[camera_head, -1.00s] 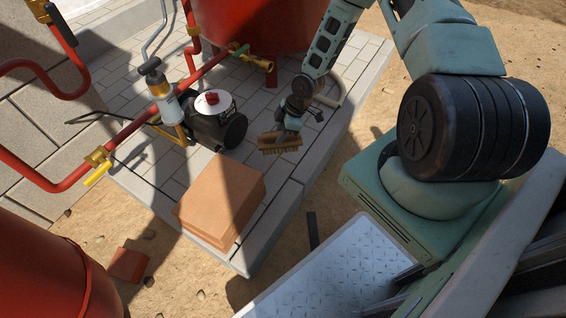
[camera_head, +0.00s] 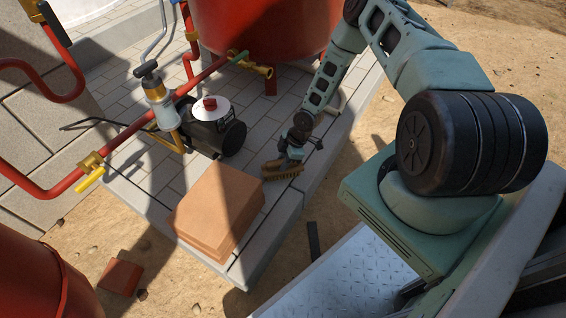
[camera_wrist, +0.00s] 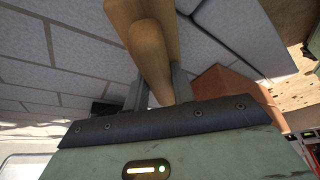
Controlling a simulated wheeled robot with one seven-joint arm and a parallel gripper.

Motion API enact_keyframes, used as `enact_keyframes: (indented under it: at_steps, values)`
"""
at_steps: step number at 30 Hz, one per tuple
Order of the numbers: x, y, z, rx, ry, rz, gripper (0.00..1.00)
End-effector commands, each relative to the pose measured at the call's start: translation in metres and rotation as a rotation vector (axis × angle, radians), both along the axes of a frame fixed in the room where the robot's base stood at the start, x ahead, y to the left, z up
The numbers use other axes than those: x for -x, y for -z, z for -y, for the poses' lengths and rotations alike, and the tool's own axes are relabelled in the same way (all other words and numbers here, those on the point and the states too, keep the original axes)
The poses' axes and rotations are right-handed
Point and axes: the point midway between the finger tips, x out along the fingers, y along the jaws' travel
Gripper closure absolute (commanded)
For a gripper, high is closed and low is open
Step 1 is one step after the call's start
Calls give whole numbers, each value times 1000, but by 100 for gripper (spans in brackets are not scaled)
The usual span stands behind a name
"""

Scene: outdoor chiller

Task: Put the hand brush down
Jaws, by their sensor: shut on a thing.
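The hand brush (camera_head: 281,169) has a brown wooden body with bristles on its underside. In the head view it is at the middle, over the right part of the grey paved slab (camera_head: 283,222). In the wrist view the wooden handle of the brush (camera_wrist: 148,50) runs between my fingers. My gripper (camera_head: 291,153) is shut on it; in the wrist view my gripper (camera_wrist: 158,88) shows two dark fingers either side of the handle. I cannot tell whether the bristles touch the slab.
A stack of terracotta-coloured blocks (camera_head: 218,208) stands just left of the brush. A black pump (camera_head: 213,130) with a red cap and red pipes (camera_head: 125,133) lie farther left. A red tank (camera_head: 265,30) stands behind. Some paving around the brush is clear.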

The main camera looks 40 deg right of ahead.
Motion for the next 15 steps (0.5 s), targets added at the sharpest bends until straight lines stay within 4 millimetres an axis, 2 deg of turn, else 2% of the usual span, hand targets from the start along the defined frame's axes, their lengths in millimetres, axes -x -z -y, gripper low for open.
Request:
enact_keyframes:
  at_steps: [8,9,11,15]
  values:
    - [0,2,0,0,0,1,93]
    - [0,2,0,0,0,1,72]
    - [0,1,0,0,0,1,55]
    - [0,2,0,0,0,0,53]
